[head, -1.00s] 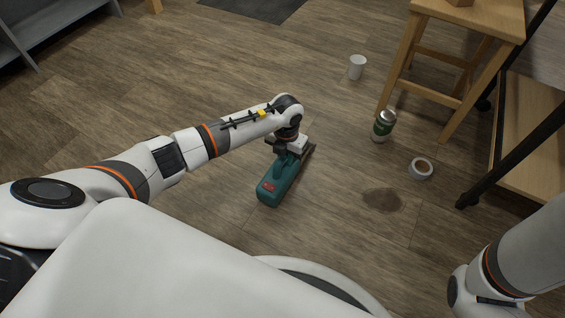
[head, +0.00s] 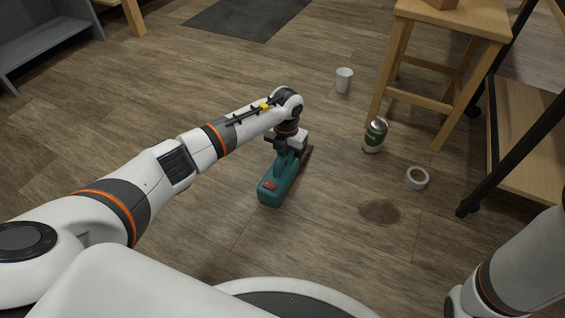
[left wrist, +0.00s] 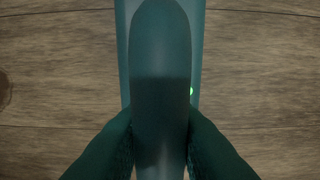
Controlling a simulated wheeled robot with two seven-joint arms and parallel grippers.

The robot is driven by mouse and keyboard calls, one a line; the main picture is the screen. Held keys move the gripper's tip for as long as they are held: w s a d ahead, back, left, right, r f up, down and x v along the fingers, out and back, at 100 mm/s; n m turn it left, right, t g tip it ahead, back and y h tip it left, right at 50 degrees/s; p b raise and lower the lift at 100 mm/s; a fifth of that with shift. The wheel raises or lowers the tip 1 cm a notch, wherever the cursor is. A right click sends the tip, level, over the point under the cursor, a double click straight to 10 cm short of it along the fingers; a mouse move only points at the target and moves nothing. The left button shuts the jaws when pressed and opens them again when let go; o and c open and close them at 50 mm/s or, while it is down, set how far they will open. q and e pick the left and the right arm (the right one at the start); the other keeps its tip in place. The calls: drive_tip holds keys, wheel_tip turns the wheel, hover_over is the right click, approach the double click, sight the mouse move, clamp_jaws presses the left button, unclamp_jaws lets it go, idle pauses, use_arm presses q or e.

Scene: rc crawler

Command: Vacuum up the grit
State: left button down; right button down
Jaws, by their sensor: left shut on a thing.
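A teal handheld vacuum (head: 280,184) with a red label is at or just above the wooden floor, in the middle of the head view. My left gripper (head: 287,146) is shut on its handle from above. The left wrist view shows my two fingers (left wrist: 160,135) on either side of the teal handle (left wrist: 160,45), with a small green light beside it. The grit (head: 380,212) is a dark brown patch on the floor, right of the vacuum and apart from it. My right arm shows at the lower right, but its gripper is out of view.
A roll of tape (head: 417,178) lies just beyond the grit to the right. A green and white can (head: 375,135) and a white mug (head: 344,80) stand farther back. A wooden stool (head: 440,100) and a black-framed wheeled shelf (head: 525,140) stand at the right.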

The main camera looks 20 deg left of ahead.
use_arm(q)
drive_tip(key=shift+w+b, duration=0.85)
drive_tip(key=shift+w, duration=0.05)
drive_tip(key=shift+w+d+r, duration=0.1)
drive_tip(key=shift+w, duration=1.2)
drive_tip(key=shift+w+r+p, duration=0.2)
drive_tip(key=shift+r+p, duration=0.1)
drive_tip(key=shift+p, duration=0.1)
drive_tip(key=shift+r+p, duration=2.7)
